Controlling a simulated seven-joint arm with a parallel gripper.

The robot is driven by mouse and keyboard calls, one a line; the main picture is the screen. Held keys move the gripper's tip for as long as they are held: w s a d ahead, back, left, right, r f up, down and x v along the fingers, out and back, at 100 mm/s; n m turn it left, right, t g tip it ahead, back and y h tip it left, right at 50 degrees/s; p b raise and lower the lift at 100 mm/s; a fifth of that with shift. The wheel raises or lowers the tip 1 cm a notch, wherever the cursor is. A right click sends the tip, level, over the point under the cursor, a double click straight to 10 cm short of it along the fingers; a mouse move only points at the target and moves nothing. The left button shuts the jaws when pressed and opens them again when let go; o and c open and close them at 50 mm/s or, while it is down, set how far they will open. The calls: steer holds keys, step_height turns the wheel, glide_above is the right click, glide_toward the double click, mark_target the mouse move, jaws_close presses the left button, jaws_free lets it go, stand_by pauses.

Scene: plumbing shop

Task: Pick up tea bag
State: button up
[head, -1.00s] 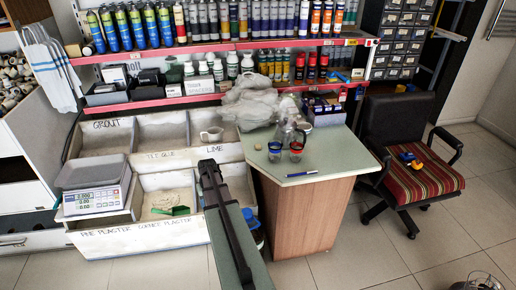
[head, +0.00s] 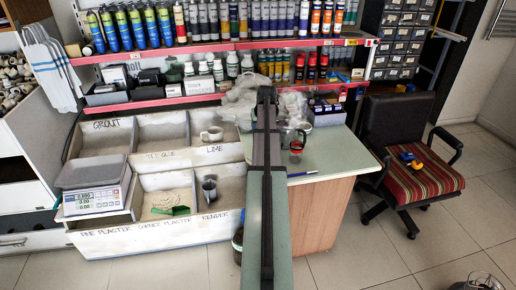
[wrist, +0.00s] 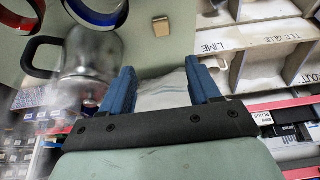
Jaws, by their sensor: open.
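A small tan packet, which looks like the tea bag (wrist: 161,26), lies on the green counter (wrist: 190,12) at the top middle of the wrist view. In the head view my arm hides that part of the counter (head: 335,150). My gripper (wrist: 160,68) has two blue fingers, spread apart with nothing held. The packet lies beyond the fingertips and apart from them, roughly in line with the gap. In the head view my arm reaches over the counter, and I cannot make out the fingers.
A metal pitcher (wrist: 92,58) with a black handle stands close left of the fingers in the wrist view. Cloudy plastic wrap (head: 238,100) lies at the counter's back.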

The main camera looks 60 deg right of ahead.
steer(key=x, duration=0.8)
steer(key=shift+a, duration=0.1)
steer(key=shift+a+x, duration=0.15)
steer(key=shift+x, duration=1.15)
steer(key=shift+a+x, duration=0.1)
steer(key=shift+x, duration=1.25)
jaws_close()
